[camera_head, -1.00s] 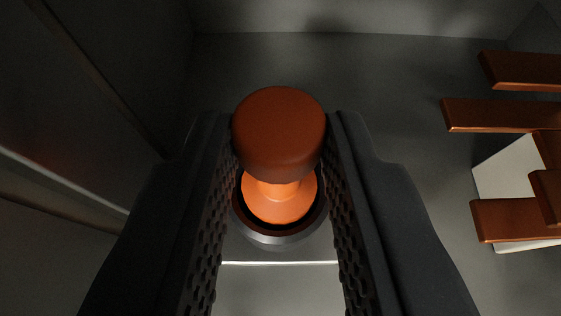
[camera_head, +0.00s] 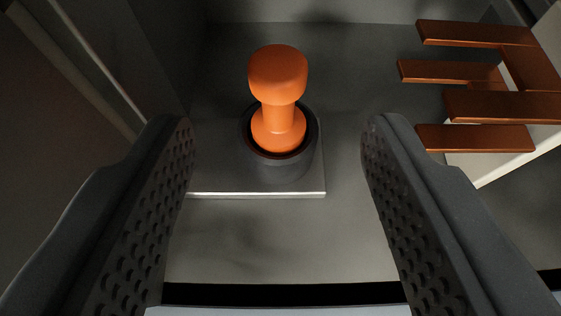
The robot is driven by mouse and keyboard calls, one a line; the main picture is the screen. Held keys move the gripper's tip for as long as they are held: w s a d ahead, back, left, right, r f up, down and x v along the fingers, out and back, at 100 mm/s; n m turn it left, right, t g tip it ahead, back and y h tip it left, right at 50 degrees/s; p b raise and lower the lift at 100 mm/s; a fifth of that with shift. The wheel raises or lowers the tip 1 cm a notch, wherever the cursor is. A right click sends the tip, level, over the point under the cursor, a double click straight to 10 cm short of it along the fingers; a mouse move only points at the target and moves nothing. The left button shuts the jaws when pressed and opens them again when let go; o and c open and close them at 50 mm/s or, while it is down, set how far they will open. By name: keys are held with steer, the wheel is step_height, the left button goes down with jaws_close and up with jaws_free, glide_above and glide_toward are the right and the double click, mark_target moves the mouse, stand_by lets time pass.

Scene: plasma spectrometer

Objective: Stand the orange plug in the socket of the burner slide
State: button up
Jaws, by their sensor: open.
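The orange plug (camera_head: 278,78) stands upright in the dark round socket (camera_head: 282,163), with its lower flange inside the socket's ring. The socket sits on a flat metal plate, the burner slide (camera_head: 225,172). My gripper (camera_head: 277,140) is open, with one dark ridged finger on each side and a wide gap between them. The plug and socket show beyond the fingertips, and neither finger touches the plug. The inside of the socket below the flange is hidden.
Several copper-coloured bars (camera_head: 490,105) project from a white block (camera_head: 505,155) at the right. A dark wall (camera_head: 130,60) stands at the left. The grey floor (camera_head: 270,245) in front of the slide is clear.

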steer(key=v, duration=0.8)
steer(key=shift+s, duration=0.15)
steer(key=s+b, duration=0.1)
steer(key=s, duration=0.8)
steer(key=shift+r, duration=0.5)
stand_by(0.4)
step_height(320, 180, up, 28)
steer(key=s+t+b, duration=0.1)
steer(key=t+b, duration=0.1)
steer(key=shift+s+t, duration=0.15)
steer(key=shift+t, duration=0.15)
